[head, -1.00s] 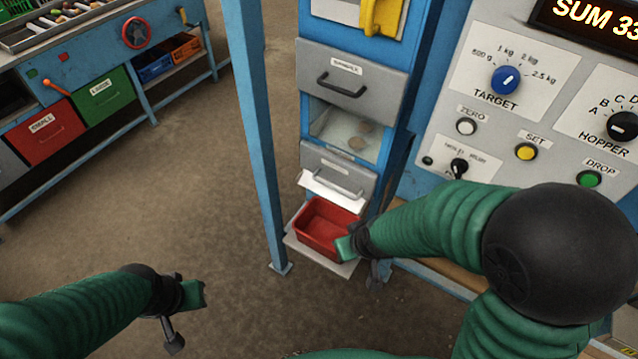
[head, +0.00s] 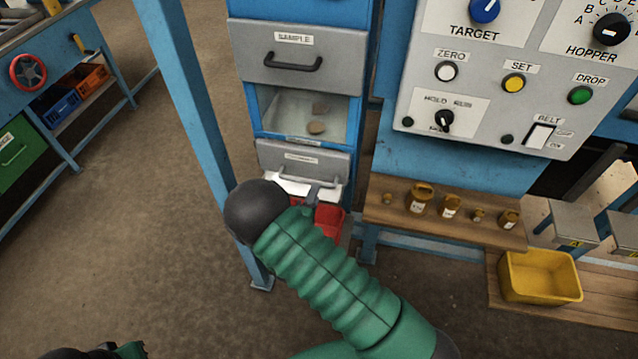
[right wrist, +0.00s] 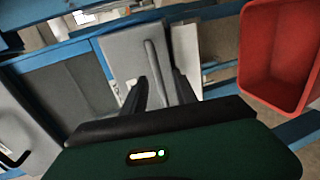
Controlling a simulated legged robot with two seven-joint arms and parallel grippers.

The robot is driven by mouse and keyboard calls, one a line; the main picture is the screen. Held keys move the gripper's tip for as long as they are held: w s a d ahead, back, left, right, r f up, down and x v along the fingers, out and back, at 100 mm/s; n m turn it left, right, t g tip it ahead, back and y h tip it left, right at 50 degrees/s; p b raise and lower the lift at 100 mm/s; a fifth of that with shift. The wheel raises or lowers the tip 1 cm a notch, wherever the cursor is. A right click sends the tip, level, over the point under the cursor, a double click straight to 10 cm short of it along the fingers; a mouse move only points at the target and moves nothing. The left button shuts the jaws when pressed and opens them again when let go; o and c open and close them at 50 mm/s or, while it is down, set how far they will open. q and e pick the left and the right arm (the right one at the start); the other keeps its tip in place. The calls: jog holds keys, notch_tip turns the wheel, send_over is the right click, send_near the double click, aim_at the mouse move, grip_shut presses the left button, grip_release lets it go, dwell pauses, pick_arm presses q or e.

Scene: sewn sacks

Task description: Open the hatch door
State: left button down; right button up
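The lower grey hatch door (head: 322,165), with a small label and a bar handle, is closed on the blue cabinet below a clear window. My right gripper (head: 312,194) is close in front of its lower part, largely hidden by my own wrist. In the right wrist view, the two dark fingers (right wrist: 160,85) are apart, with the door's pale handle bar (right wrist: 154,62) between or just beyond their tips; contact is unclear. The grey door panel (right wrist: 125,60) lies behind them. My left gripper (head: 130,350) is barely visible at the bottom left edge, its fingers unclear.
A white chute lip (head: 290,186) and a red bin (head: 330,222) are just below the door. A blue post (head: 190,110) stands left of the cabinet. A wooden shelf with brass weights (head: 440,228) and a yellow tub (head: 540,278) are to the right. The floor at left is clear.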

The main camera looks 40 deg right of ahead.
aim_at(301, 168)
jog(key=x, duration=0.5)
jog(key=shift+w+d, duration=0.1)
jog(key=shift+w, duration=0.35)
jog(key=shift+d, duration=0.15)
jog(key=c, duration=0.4)
jog(key=shift+s, duration=0.1)
grip_shut()
jog(key=shift+a+r, duration=0.1)
jog(key=shift+a, duration=0.2)
